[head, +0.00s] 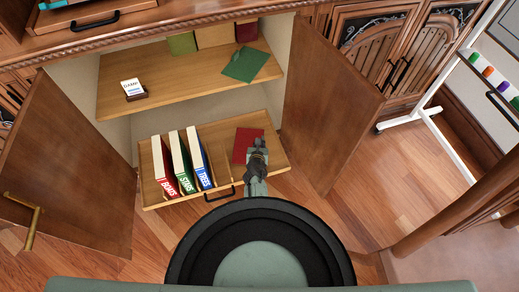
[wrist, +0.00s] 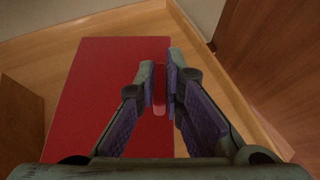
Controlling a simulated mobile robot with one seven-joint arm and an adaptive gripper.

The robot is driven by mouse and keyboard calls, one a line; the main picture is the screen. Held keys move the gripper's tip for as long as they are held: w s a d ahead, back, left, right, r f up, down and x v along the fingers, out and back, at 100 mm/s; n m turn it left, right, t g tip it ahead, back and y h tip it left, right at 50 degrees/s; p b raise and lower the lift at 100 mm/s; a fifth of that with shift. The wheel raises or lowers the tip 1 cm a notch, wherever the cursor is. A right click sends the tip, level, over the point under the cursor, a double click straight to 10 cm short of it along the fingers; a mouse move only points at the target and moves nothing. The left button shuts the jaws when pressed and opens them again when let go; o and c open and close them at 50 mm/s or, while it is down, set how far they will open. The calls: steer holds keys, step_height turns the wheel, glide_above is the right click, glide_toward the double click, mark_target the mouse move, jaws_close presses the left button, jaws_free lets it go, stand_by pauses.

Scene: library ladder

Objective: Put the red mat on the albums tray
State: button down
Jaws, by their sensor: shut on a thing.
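The red mat (head: 247,142) is a flat rectangle with a small raised red tab (wrist: 159,92). It lies over the right part of the albums tray (head: 277,152), a wooden pull-out with three upright albums on its left. My gripper (head: 257,150) is over the mat's right part in the head view. In the wrist view my gripper (wrist: 160,85) is shut on the tab, with the mat (wrist: 100,95) spread below and to the left. The mat looks flat and within the tray's rim (wrist: 100,20); I cannot tell whether it presses on the floor of the tray.
The albums (head: 180,160) stand left of a wooden divider (head: 223,160). The shelf above holds a green mat (head: 245,66) and a small labelled block (head: 133,90). Open cabinet doors stand at left (head: 70,170) and right (head: 325,105). A white rack (head: 440,110) is far right.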

steer(key=shift+f+b, duration=1.15)
steer(key=shift+f, duration=0.5)
steer(key=c, duration=1.7)
jaws_free()
steer(key=shift+r, duration=0.1)
